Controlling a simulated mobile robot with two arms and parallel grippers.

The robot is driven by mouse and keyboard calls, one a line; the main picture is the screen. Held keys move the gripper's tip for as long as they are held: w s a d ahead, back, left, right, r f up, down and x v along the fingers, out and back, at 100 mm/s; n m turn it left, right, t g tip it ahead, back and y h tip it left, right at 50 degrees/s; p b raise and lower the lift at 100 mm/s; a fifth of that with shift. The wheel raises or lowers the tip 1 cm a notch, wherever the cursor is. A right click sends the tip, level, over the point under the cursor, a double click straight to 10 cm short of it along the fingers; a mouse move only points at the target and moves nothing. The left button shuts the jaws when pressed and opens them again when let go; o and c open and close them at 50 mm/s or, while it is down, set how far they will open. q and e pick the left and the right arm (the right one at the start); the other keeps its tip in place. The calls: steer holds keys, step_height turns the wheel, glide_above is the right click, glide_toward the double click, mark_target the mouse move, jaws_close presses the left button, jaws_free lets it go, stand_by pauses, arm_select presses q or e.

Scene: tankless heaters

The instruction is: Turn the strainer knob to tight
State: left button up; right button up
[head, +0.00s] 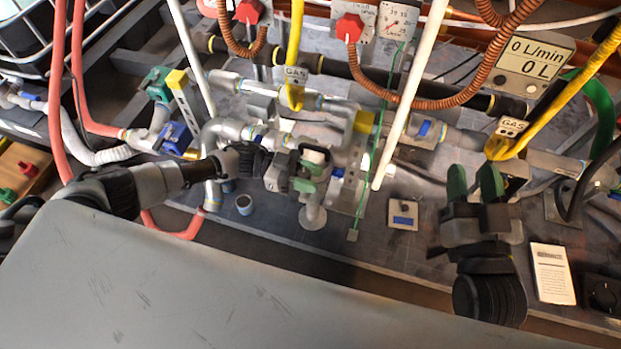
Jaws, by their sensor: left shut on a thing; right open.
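My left arm comes in from the left, and its gripper (308,172), with green fingertips, is at the grey pipework in the middle. It is shut on a small part there, which I take to be the strainer knob; the fingers cover most of it and its turn position cannot be read. A grey pipe fitting (312,214) shows just below the fingers. My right gripper (475,182) is at the right, its green fingertips pointing up and apart with nothing between them.
Yellow gas hoses (295,60), corrugated copper hoses (440,102) and a white tube (410,95) cross above the pipes. A flow display (535,65) is at upper right. A white card (552,273) lies right of my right gripper. A small cup (244,204) stands below the pipes.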

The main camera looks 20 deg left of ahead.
arm_select(q)
steer(key=shift+m+g+b, duration=0.5)
steer(key=shift+m+g, duration=0.1)
steer(key=shift+g, duration=0.4)
steer(key=shift+s+m+g, duration=0.15)
steer(key=shift+m+g, duration=0.25)
steer(key=shift+g, duration=0.2)
arm_select(e)
steer(key=shift+s+a+r+t+y, duration=0.1)
steer(key=shift+s+r+t+y, duration=0.2)
steer(key=shift+r+t, duration=0.5)
steer(key=shift+s+a+r+t+y, duration=0.1)
steer(key=shift+s+r+t+y, duration=0.25)
steer(key=shift+r+t, duration=0.45)
steer(key=shift+s+r+t+y, duration=0.15)
steer(key=shift+s+r+t, duration=0.25)
steer(key=shift+r+t, duration=0.4)
arm_select(q)
steer(key=o, duration=0.9)
steer(key=shift+b+v, duration=0.35)
steer(key=shift+v, duration=5)
arm_select(e)
steer(key=shift+s+r+t, duration=0.35)
steer(key=shift+r+t, duration=0.05)
